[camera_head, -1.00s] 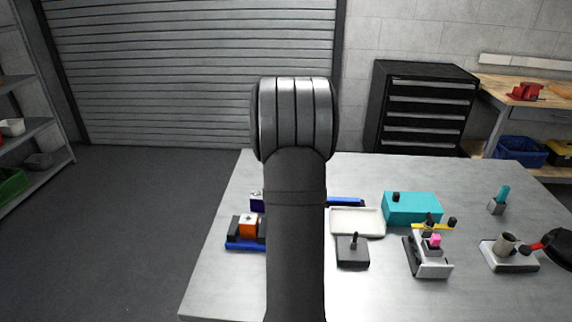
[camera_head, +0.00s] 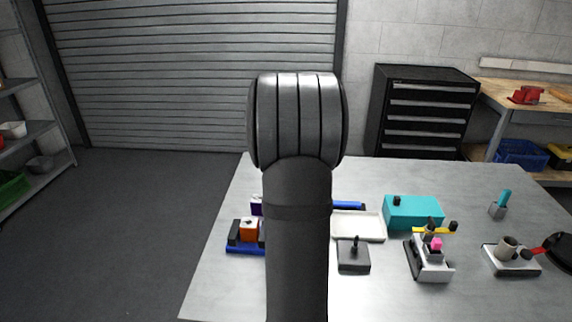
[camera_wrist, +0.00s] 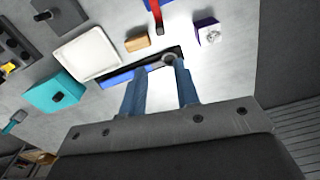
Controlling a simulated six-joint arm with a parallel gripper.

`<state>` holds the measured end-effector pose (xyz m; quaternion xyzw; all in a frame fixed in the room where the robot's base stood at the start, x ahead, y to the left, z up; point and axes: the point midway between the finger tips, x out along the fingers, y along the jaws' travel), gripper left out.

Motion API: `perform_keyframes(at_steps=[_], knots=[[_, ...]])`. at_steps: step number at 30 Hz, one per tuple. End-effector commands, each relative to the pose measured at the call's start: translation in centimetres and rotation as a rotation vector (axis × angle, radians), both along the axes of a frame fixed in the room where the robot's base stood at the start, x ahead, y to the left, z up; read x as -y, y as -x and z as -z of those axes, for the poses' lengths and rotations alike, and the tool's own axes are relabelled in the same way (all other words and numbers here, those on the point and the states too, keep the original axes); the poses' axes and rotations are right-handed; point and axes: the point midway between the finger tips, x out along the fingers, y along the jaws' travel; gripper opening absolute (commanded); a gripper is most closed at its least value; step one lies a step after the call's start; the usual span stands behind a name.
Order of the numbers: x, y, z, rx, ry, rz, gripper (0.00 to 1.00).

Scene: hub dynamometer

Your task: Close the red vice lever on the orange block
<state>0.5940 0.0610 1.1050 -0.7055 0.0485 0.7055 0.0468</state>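The orange block (camera_head: 249,229) sits on the blue vice (camera_head: 241,247), beside a black jaw, at the table's left. My arm hides the vice's right part and the red lever in the head view. In the wrist view the red lever (camera_wrist: 157,12) comes in from the top edge, ending in a dark knob, with part of a blue base beside it. The orange block is out of that view. My gripper (camera_wrist: 159,70) has its two blue fingers spread, with bare table showing between them. It is open and empty, apart from the lever.
A purple block (camera_wrist: 207,31), a tan block (camera_wrist: 137,43) and a long blue-and-black piece with a ring (camera_wrist: 128,74) lie near the fingers. A white tray (camera_wrist: 86,52) and teal box (camera_wrist: 54,92) are left in the wrist view. Other fixtures stand on the table's right.

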Motion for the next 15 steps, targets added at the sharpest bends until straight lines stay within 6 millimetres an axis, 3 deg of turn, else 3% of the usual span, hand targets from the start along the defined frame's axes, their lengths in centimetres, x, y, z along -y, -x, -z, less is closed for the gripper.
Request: perform_keyframes(at_steps=[1, 4, 9, 15], knots=[[-0.3, 0.1, 0.3, -0.001, 0.01, 0.002, 0.18], [-1.5, 0.3, 1.5, -0.001, 0.072, 0.02, 0.0], [-5.4, 1.3, 5.0, 0.061, 0.277, 0.073, 0.0], [-10.0, 2.3, 7.7, 0.231, 0.467, 0.1, 0.0]])
